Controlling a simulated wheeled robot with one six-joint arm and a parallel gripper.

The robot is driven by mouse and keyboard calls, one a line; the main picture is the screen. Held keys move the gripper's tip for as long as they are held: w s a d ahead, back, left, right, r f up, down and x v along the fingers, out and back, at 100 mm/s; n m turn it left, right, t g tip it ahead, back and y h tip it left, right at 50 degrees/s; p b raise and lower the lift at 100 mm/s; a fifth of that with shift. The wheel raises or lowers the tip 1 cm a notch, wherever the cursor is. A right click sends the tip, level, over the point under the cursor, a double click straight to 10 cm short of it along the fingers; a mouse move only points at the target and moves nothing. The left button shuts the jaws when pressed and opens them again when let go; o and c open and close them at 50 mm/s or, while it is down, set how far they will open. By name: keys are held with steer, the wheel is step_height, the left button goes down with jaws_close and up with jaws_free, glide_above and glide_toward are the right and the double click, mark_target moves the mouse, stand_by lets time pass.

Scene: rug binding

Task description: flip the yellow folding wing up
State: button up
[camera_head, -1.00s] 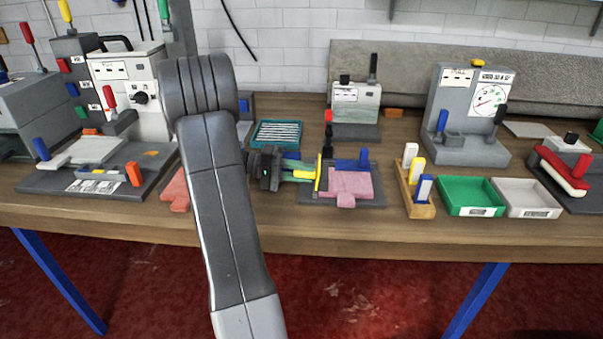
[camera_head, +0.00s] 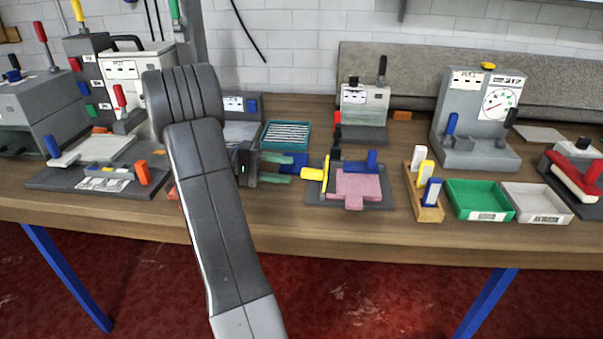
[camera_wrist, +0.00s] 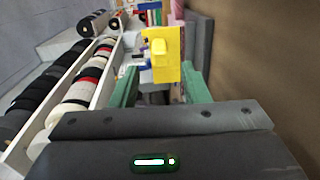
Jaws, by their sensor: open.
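The yellow folding wing (camera_head: 326,176) stands on edge, roughly upright, at the left side of a dark fixture plate (camera_head: 386,199) with pink cloth (camera_head: 358,187). Its yellow knob (camera_head: 312,173) points left, toward my gripper. The wrist view shows the wing (camera_wrist: 163,62) nearly face-on, just ahead of and between the green fingers. My gripper (camera_head: 288,169) is open and empty, a short way left of the knob. It also shows in the wrist view (camera_wrist: 158,80). No contact between fingers and wing is visible.
A teal tray (camera_head: 285,135) lies behind my gripper. A wooden block with coloured handles (camera_head: 428,212) and a green bin (camera_head: 480,200) stand to the right.

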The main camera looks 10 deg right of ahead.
mark_target(311, 170)
steer(key=v, duration=0.6)
steer(key=shift+w+a, duration=0.1)
steer(key=shift+a, duration=0.1)
steer(key=shift+d, duration=0.1)
steer(key=x, duration=1.3)
steer(key=shift+d, duration=0.35)
steer(key=shift+a, duration=0.1)
steer(key=v, duration=1.3)
steer(key=shift+a, duration=0.15)
steer(key=x, duration=1.4)
steer(key=shift+r+p, duration=0.1)
steer(key=shift+p, duration=0.2)
steer(key=shift+a+r+y+p, duration=0.2)
steer(key=shift+y+p, duration=0.1)
steer(key=shift+p, duration=0.1)
steer(key=shift+d+f, duration=0.1)
steer(key=shift+d, duration=0.05)
